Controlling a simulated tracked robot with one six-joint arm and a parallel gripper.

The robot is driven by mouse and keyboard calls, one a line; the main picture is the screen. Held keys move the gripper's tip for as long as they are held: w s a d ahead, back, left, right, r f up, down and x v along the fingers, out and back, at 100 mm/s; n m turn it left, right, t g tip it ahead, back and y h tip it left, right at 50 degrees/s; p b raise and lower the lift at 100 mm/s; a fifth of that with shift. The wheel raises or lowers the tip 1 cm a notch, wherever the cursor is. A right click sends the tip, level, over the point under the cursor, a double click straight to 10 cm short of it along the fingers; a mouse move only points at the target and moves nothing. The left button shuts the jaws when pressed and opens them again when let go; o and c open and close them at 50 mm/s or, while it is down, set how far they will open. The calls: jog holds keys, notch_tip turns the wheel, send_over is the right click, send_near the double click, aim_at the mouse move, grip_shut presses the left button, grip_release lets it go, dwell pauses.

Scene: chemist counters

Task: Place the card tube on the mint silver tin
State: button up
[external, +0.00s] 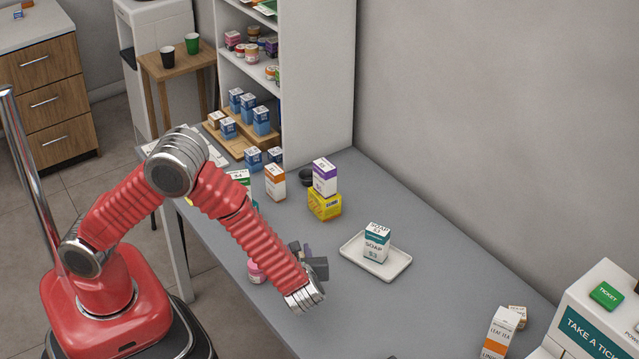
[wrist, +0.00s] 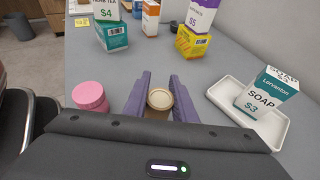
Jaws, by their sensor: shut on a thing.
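The card tube, as far as I can tell, is the round piece with a cream top and tan rim (wrist: 160,98) between my fingers in the wrist view. My gripper (wrist: 160,82) is shut on it, with a purple finger on either side. In the external view my gripper (external: 304,250) is over the grey counter, left of the white tray, and the tube is hidden there. I cannot make out the mint silver tin in either view. Whether the tube touches the counter is unclear.
A pink jar (wrist: 90,97) stands just left of my gripper. A soap box (external: 377,243) stands on the white tray (external: 394,270) to the right. A purple-white box (external: 324,178) sits on a yellow box (external: 323,205). An orange-white box (external: 275,182) stands beside them.

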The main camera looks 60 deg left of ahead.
jog(key=shift+f, duration=0.15)
jog(key=shift+f, duration=1.8)
jog(key=shift+f, duration=0.1)
jog(key=o, duration=1)
jog(key=v, duration=1.2)
